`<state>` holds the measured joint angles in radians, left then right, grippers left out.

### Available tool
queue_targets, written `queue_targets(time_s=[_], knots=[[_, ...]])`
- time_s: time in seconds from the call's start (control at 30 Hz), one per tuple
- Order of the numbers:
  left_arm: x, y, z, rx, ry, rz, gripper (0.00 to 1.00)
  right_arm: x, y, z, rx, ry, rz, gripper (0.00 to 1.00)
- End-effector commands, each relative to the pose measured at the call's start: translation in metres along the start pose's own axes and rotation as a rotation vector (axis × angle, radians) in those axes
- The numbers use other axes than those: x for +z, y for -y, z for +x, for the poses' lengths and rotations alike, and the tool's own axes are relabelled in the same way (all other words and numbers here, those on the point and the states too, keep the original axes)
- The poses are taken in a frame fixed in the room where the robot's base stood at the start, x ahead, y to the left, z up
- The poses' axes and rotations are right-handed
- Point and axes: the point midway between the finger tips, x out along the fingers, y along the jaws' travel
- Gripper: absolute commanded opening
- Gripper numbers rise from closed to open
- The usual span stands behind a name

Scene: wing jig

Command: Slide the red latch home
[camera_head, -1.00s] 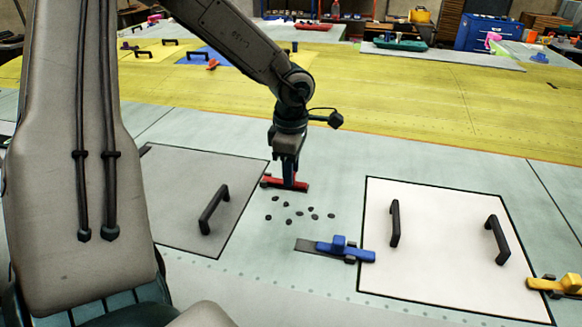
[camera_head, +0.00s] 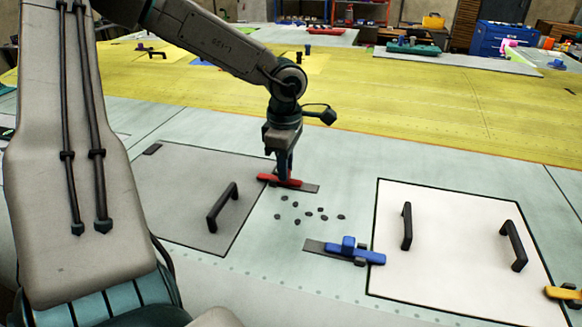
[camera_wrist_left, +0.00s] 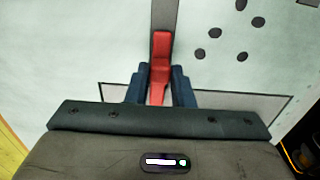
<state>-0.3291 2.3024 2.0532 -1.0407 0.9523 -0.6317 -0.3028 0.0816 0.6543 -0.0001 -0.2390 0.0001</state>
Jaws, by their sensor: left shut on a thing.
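The red latch (camera_head: 268,178) is a low red bar on a dark grey strip (camera_head: 311,188) beside the grey panel (camera_head: 180,185). The strip's bare end shows to the right of the latch. The latch's left end appears to reach over the panel's right edge. My left gripper (camera_head: 284,174) points down and is shut on the latch. In the left wrist view the red latch (camera_wrist_left: 161,45) runs between the two blue fingers of the left gripper (camera_wrist_left: 160,85), with the bare strip (camera_wrist_left: 164,14) beyond. My right gripper is not in view.
A blue latch (camera_head: 355,254) sits at the left edge of the white panel (camera_head: 455,270). Several dark loose pieces (camera_head: 308,213) lie between the panels. Black handles stand on both panels, one (camera_head: 222,207) left of my gripper. A yellow latch (camera_head: 563,293) is at the right.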

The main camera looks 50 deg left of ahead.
Motion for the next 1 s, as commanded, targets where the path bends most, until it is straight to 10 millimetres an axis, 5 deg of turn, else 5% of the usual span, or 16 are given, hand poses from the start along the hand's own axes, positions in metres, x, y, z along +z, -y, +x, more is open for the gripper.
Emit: queue_targets(time_s=[0.17,0.2,0.3,0.67,1.0], knots=[[-0.001,-0.002,-0.003,0.006,-0.004,0.000,0.00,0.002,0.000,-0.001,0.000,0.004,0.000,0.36],[-0.001,-0.002,-0.003,0.006,-0.004,0.000,0.27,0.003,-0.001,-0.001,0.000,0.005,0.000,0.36],[-0.001,-0.002,-0.002,0.005,-0.003,0.000,0.43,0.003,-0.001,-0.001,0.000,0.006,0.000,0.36],[0.000,-0.002,-0.006,0.005,-0.002,0.000,0.43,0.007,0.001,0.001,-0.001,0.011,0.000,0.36],[-0.002,-0.002,-0.068,0.010,-0.001,-0.002,0.43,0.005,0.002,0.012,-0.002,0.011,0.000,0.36]])
